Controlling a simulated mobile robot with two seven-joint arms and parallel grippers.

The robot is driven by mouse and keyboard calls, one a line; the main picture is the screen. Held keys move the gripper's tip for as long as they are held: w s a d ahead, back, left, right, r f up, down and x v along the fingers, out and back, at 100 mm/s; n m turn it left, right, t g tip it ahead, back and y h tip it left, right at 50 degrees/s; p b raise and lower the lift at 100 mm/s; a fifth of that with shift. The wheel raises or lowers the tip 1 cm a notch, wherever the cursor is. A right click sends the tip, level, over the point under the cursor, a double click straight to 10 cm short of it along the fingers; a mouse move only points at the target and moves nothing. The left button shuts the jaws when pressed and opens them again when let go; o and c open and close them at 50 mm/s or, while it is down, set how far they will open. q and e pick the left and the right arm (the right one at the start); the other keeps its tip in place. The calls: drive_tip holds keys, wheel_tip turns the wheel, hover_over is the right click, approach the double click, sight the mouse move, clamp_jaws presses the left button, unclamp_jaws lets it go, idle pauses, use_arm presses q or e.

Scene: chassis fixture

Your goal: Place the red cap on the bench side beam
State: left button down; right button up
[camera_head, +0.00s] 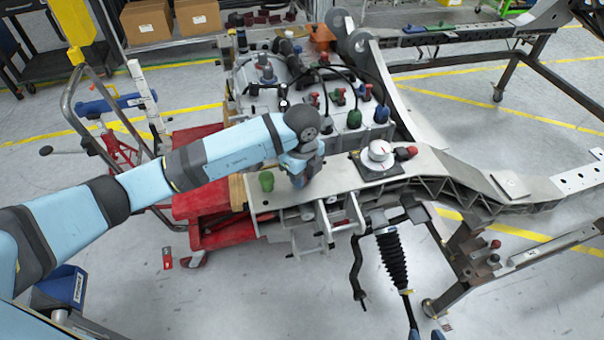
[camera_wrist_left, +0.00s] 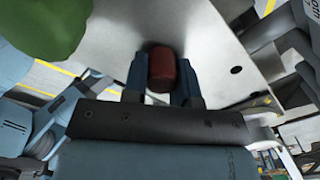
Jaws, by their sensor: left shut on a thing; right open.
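My left gripper (camera_head: 298,180) is low over the grey bench side beam (camera_head: 340,180). It also shows in the left wrist view (camera_wrist_left: 161,84), with its two blue fingers shut on the red cap (camera_wrist_left: 161,68). The cap sits between the fingertips in front of the pale beam surface (camera_wrist_left: 215,45). I cannot tell whether the cap touches the beam. In the head view the gripper hides the held cap.
A green cap (camera_head: 266,181) stands on the beam just left of my left gripper. A white round dial (camera_head: 379,152) on a dark base and another red cap (camera_head: 407,152) lie to the right. Cables and several coloured caps crowd the unit behind. Bare beam shows between gripper and dial.

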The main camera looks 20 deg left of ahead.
use_arm(q)
drive_tip(key=c, duration=1.4)
unclamp_jaws()
drive_tip(key=shift+f, duration=0.15)
drive_tip(key=o, duration=0.5)
